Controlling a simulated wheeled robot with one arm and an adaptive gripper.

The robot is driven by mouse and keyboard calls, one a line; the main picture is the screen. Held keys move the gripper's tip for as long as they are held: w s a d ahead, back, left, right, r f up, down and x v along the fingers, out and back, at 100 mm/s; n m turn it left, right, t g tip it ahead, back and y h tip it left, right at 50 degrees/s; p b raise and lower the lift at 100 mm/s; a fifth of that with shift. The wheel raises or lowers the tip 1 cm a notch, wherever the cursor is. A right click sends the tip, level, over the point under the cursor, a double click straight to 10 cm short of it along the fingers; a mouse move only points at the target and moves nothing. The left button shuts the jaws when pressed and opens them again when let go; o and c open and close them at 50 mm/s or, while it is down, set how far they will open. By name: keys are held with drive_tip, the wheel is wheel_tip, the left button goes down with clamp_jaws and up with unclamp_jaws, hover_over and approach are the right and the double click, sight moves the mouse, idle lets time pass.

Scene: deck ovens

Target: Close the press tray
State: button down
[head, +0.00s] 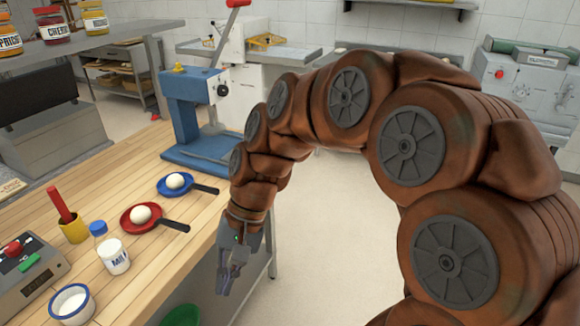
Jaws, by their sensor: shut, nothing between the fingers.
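A blue press (192,90) with a raised red-tipped lever stands on the far end of the wooden worktable. Its flat blue base (193,155) lies on the tabletop, near the table's right edge. I cannot clearly make out a separate tray on it or how far one is pulled out. My gripper (226,288) hangs pointing down beside the right edge of the table, nearer to me than the press and well apart from it. Its fingers are shut and empty.
The worktable (125,180) holds a blue pan (167,190) and a red pan (134,226), each with a white ball, a milk bottle (115,258), a white bowl (72,305) and a grey device (22,275). Open floor (330,230) lies to the right.

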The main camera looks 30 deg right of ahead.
drive_tip(key=w+d+r+m+t+y, duration=0.1)
drive_tip(key=w+d+m+t+y, duration=0.2)
drive_tip(key=w+d+m, duration=0.6)
drive_tip(key=w+d+r+m+t+y, duration=0.1)
drive_tip(key=w+d+m+t+y, duration=0.2)
drive_tip(key=w, duration=1)
drive_tip(key=w+d+f+m+t+h, duration=0.1)
drive_tip(key=d+f+m+t, duration=0.25)
drive_tip(key=d, duration=0.75)
drive_tip(key=w+d+f+m+t+h+b, duration=0.1)
drive_tip(key=d+f+m+t, duration=0.3)
drive_tip(key=d, duration=0.7)
drive_tip(key=w+d+f+m+t+h, duration=0.15)
drive_tip(key=d+m, duration=0.35)
drive_tip(key=d, duration=0.7)
drive_tip(key=f+p+x, duration=0.1)
drive_tip(key=p+x, duration=0.2)
drive_tip(key=x, duration=1)
drive_tip(key=shift+a, duration=0.45)
drive_tip(key=shift+s, duration=0.15)
